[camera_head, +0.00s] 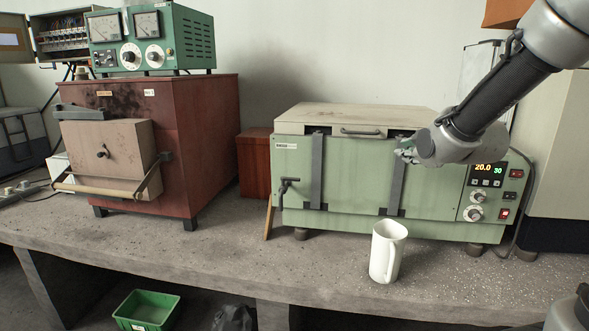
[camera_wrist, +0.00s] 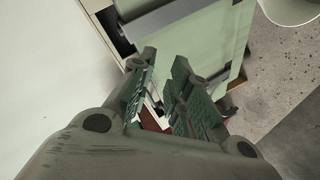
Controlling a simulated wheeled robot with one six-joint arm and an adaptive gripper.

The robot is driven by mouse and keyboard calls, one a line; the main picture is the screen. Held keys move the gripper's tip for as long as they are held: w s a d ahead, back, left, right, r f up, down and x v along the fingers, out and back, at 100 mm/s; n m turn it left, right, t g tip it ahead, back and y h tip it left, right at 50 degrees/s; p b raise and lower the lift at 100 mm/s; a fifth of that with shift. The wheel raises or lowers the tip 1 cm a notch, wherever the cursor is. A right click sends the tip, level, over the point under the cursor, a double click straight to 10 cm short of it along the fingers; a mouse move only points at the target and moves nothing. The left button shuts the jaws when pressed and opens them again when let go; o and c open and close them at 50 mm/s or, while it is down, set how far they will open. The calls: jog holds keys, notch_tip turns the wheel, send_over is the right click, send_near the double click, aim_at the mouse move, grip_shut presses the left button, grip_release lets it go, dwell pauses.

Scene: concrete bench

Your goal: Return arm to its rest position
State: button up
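My arm reaches in from the upper right in the head view. My gripper (camera_head: 405,150) is in front of the upper part of the pale green oven (camera_head: 350,185), left of its control panel; I cannot tell whether it touches the oven. In the wrist view, the two green-padded fingers of the gripper (camera_wrist: 165,68) stand apart with a narrow gap and nothing held between them. The oven's green front (camera_wrist: 215,45) lies beyond them.
A white pitcher (camera_head: 387,252) stands on the concrete bench (camera_head: 200,262) before the oven, below my gripper. A red-brown furnace (camera_head: 205,150) carrying a green meter box (camera_head: 190,40) stands left. A green crate (camera_head: 146,312) is below the bench. The bench front is mostly clear.

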jog(key=s+d+f+m+g, duration=0.1)
jog(key=s+d+m+g, duration=0.1)
jog(key=s, duration=0.8)
jog(key=s+d+f+m+g+h, duration=0.1)
jog(key=s+m+g, duration=0.3)
jog(key=s, duration=0.7)
jog(key=s+d+f+m+g, duration=0.1)
jog(key=s+m, duration=0.4)
jog(key=s, duration=0.6)
jog(key=d+g, duration=0.1)
jog(key=g, duration=0.1)
jog(key=shift+d+g, duration=0.3)
